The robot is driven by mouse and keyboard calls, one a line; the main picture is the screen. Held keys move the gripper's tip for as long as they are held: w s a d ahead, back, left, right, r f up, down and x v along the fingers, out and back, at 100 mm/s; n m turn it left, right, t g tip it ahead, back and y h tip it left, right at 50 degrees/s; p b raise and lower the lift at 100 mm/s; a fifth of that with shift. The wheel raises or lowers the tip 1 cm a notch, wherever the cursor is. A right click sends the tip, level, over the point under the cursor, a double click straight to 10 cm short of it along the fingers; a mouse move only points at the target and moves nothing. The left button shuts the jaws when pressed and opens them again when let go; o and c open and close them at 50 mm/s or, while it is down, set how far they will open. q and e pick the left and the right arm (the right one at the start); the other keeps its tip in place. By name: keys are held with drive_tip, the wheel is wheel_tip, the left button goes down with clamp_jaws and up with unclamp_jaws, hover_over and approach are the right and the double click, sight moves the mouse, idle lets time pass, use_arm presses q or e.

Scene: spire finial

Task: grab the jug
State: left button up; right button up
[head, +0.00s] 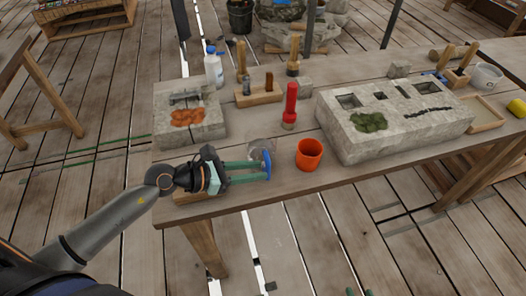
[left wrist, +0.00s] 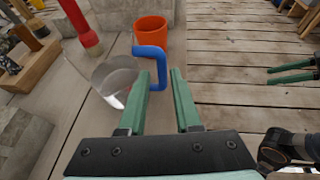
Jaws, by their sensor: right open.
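The jug (head: 261,148) is clear, with a blue handle (head: 267,163), and stands on the workbench near its front edge. In the left wrist view the clear jug body (left wrist: 113,80) lies left of my fingers, with the blue handle (left wrist: 149,53) facing them. My left gripper (head: 268,170) is open, its green fingertips (left wrist: 160,72) on either side of the handle's lower part. I cannot tell whether they touch it. My right gripper (left wrist: 268,76) is open and empty, away from the bench over the plank floor; only its tips show in the head view (head: 359,292).
An orange cup (head: 309,154) stands close right of the jug. A red-handled tool (head: 290,106) stands behind it. Stone blocks (head: 395,120) lie right and left (head: 190,127). A white bottle (head: 214,67) and a wooden tool holder (head: 258,95) are farther back.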

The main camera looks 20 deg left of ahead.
use_arm(q)
drive_tip(key=x, duration=0.7)
drive_tip(key=shift+d+f, duration=0.2)
drive_tip(key=shift+f, duration=0.05)
clamp_jaws()
drive_tip(key=shift+r, duration=0.1)
idle(1.1)
